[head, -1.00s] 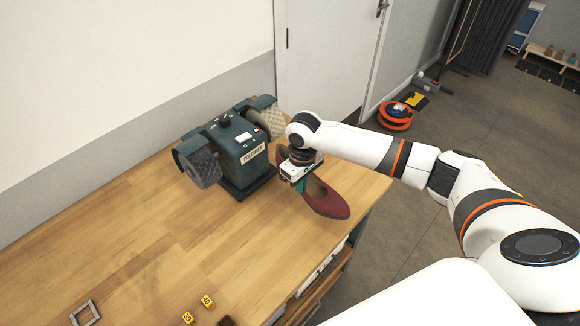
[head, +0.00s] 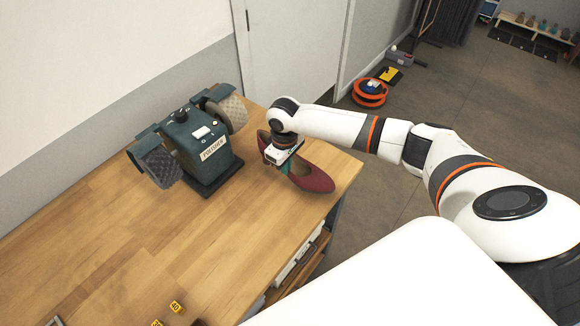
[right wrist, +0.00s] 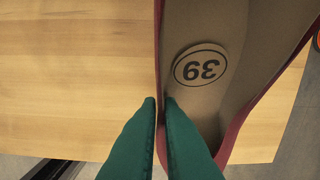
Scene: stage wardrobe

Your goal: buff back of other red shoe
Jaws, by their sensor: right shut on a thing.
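A red shoe (head: 312,180) is held by my right gripper (head: 284,162) at the right side of the wooden bench, beside the polisher. In the right wrist view the green fingers (right wrist: 160,103) are shut on one side wall of the shoe, and its tan insole (right wrist: 210,35) shows the number 39. The toe points right and toward me in the head view. The green polisher (head: 190,145) has a buffing wheel on each side: a pale one (head: 230,113) near the shoe and a darker one (head: 161,165) on the left. The shoe is apart from both wheels. My left gripper is out of view.
Yellow number tags (head: 176,307) and a dark red thing (head: 199,323), cut off by the frame, lie at the bench's front edge. The wooden bench top (head: 110,235) is clear at the left and middle. An orange cable reel (head: 369,92) stands on the floor behind.

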